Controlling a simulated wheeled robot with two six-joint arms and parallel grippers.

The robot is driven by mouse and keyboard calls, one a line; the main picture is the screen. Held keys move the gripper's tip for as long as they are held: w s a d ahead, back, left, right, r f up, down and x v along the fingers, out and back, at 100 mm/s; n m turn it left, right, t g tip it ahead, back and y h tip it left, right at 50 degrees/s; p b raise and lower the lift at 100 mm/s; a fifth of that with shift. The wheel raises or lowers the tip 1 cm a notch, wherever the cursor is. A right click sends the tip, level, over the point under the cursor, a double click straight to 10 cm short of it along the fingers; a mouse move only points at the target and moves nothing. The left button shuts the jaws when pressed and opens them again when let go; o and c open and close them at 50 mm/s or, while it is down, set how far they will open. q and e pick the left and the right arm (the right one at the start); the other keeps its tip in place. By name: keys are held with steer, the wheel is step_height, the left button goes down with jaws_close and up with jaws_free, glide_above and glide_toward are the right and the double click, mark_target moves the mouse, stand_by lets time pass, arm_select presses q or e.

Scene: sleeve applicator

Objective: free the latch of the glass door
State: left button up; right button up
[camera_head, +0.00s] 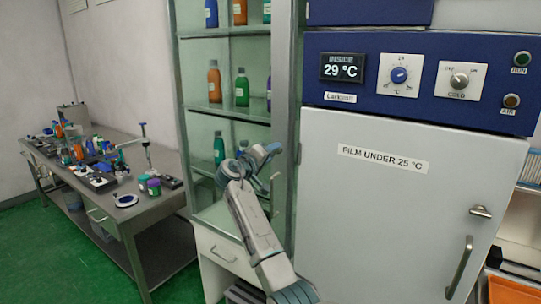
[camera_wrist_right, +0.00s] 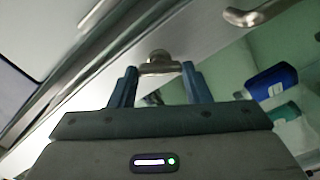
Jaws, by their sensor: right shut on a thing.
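The glass door (camera_head: 284,95) of the tall cabinet looks closed in the head view, its metal-framed edge beside the white cabinet. My right gripper (camera_head: 270,152) is at this edge, at about mid height. In the right wrist view, the latch (camera_wrist_right: 159,66), a small metal turn piece on a round base, sits between the two fingertips of my right gripper (camera_wrist_right: 159,76). The gripper is shut on it. In the head view the gripper hides the latch. A curved metal door handle (camera_wrist_right: 258,14) shows at the upper right of the wrist view. My left gripper is out of view.
Bottles (camera_head: 242,88) stand on shelves behind the glass. A white cabinet (camera_head: 390,230) with a blue control panel (camera_head: 430,75) is close on the right. A cluttered metal workbench (camera_head: 150,208) stands on the left. The green floor (camera_head: 60,255) there is partly clear.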

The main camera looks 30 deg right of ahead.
steer(key=n+p, duration=0.1)
steer(key=n, duration=0.2)
steer(key=shift+r, duration=0.1)
steer(key=shift+n+p, duration=0.45)
steer(key=shift+n, duration=1.05)
steer(key=o, duration=1)
steer(key=shift+w, duration=0.1)
